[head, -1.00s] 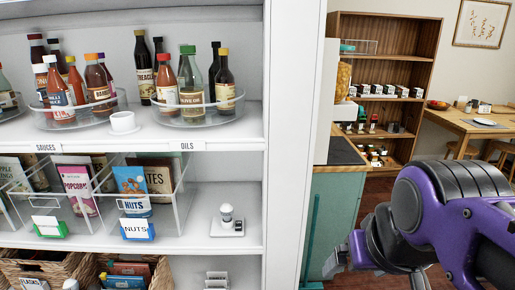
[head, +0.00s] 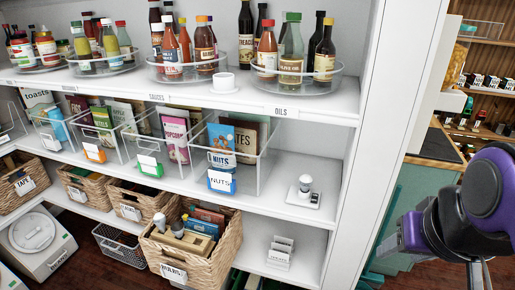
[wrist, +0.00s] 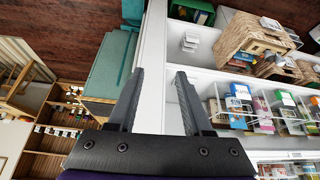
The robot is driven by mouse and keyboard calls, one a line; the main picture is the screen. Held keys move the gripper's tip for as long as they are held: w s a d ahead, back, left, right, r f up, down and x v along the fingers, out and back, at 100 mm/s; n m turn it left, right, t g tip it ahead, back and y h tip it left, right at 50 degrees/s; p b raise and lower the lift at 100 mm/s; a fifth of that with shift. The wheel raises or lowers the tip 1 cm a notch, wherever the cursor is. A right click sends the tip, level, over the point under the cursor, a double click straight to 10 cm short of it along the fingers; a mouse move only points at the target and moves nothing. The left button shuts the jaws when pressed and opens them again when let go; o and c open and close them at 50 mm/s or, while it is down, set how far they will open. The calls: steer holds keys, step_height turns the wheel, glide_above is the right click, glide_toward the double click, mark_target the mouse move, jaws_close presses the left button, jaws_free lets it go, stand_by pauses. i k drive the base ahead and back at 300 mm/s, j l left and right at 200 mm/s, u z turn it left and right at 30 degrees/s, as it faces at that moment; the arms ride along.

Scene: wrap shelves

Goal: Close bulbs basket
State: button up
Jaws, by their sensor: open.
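A wicker basket (head: 226,246) with a white label at its front, hard to read but seemingly the bulbs basket, is on the lower shelf in the head view. It stands farther forward than the baskets to its left and holds boxes and bulb-like items. The wrist view, turned over, shows what seems to be the same basket (wrist: 233,42). My gripper (wrist: 162,72) is open and empty in the wrist view, apart from the basket and beside the shelf's white side panel. In the head view my arm is at the right edge, well right of the basket; its fingertips are not clear.
Other wicker baskets (head: 88,187) stand left on the same shelf. Clear bins (head: 243,168) and a small white shaker on a stand (head: 304,190) are above. A white card holder (head: 280,250) is to the basket's right. A scale (head: 35,240) is low at left.

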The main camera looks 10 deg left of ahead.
mark_target(195, 261)
steer(key=i+j+u, duration=0.1)
steer(key=u, duration=1.1)
